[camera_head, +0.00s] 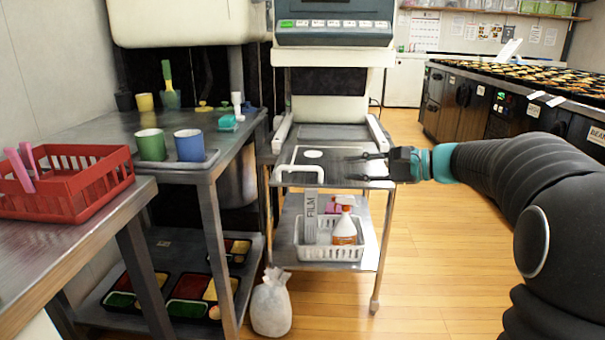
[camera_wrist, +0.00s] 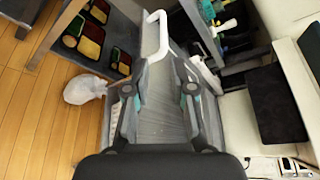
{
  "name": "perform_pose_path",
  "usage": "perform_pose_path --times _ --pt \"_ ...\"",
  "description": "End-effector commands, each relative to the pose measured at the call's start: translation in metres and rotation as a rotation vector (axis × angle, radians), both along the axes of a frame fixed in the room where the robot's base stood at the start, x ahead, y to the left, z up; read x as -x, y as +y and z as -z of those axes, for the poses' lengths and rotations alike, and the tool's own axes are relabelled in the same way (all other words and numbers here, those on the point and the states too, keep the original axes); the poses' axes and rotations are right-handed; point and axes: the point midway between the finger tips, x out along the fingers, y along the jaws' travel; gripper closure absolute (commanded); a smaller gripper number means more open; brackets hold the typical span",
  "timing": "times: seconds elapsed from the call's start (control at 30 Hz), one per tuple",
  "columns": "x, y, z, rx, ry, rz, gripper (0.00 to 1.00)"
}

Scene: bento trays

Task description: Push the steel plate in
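The steel plate (camera_head: 330,178) is a flat grey sheet with a white loop handle (camera_head: 297,173) at its near left edge. It lies on the cart in front of the wrapping machine. In the wrist view the plate (camera_wrist: 160,115) fills the space between and beyond my fingers, with the handle (camera_wrist: 155,36) past the fingertips. My gripper (camera_head: 353,168) is over the right part of the plate, its fingers spread apart and empty. The wrist view shows my gripper (camera_wrist: 159,88) open too. I cannot tell whether the fingertips touch the plate.
The wrapping machine (camera_head: 334,35) stands behind the plate. A white basket (camera_head: 330,252) with a spray bottle (camera_head: 345,222) and a film box is on the shelf below. A steel table (camera_head: 95,130) with cups stands at left. A white bag (camera_head: 271,303) lies on the floor. Floor at right is clear.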

Motion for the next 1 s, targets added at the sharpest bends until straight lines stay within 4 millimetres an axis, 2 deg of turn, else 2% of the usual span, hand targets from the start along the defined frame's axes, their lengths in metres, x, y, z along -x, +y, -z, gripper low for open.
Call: perform_pose_path --times 0.17,0.7,1.0 --pt "-0.008 0.008 0.001 -0.019 0.001 0.003 0.76" --pt "-0.042 0.094 0.021 -0.016 0.0 0.001 0.76" --pt "-0.053 0.121 0.027 -0.016 0.0 0.004 0.76"
